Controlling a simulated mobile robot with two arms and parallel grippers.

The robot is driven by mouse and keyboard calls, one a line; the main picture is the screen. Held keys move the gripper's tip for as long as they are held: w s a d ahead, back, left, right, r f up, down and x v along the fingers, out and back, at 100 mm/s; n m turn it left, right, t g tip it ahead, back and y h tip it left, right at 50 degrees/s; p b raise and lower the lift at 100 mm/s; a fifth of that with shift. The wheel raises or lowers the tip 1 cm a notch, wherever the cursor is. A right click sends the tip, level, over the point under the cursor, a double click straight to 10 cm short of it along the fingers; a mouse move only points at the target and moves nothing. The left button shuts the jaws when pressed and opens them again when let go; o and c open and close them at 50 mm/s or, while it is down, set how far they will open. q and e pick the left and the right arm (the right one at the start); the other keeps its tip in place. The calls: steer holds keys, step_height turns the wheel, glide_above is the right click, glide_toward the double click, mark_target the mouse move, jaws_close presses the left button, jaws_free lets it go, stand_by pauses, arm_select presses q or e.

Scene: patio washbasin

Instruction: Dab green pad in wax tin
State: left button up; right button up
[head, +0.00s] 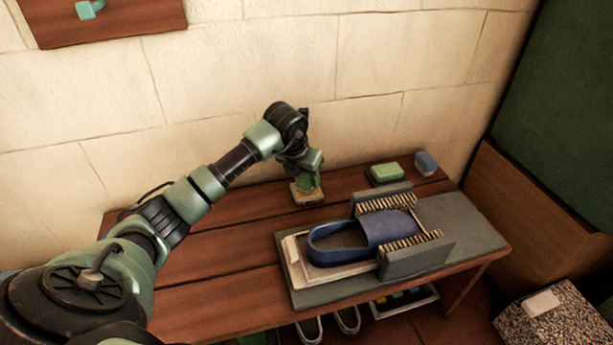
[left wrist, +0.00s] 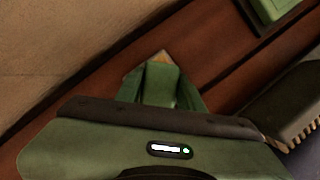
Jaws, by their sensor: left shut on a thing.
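My left gripper (head: 308,178) is over the far part of the wooden bench, pointing down and shut. In the left wrist view, a green block, apparently the green pad (left wrist: 162,84), shows between its green fingers. A small tan, squarish wax tin (head: 307,198) is directly under the gripper on the bench. In the left wrist view an orange corner of the tin (left wrist: 157,58) shows just past the pad. The gripper hides most of the tin. I cannot tell whether the pad touches the wax. My right gripper is not in view.
A green block (head: 386,172) and a blue block (head: 426,163) stand at the back right. The wall is close behind. The bench's left part is clear.

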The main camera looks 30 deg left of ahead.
arm_select(q)
steer(key=shift+f, duration=0.5)
stand_by(0.8)
stand_by(0.9)
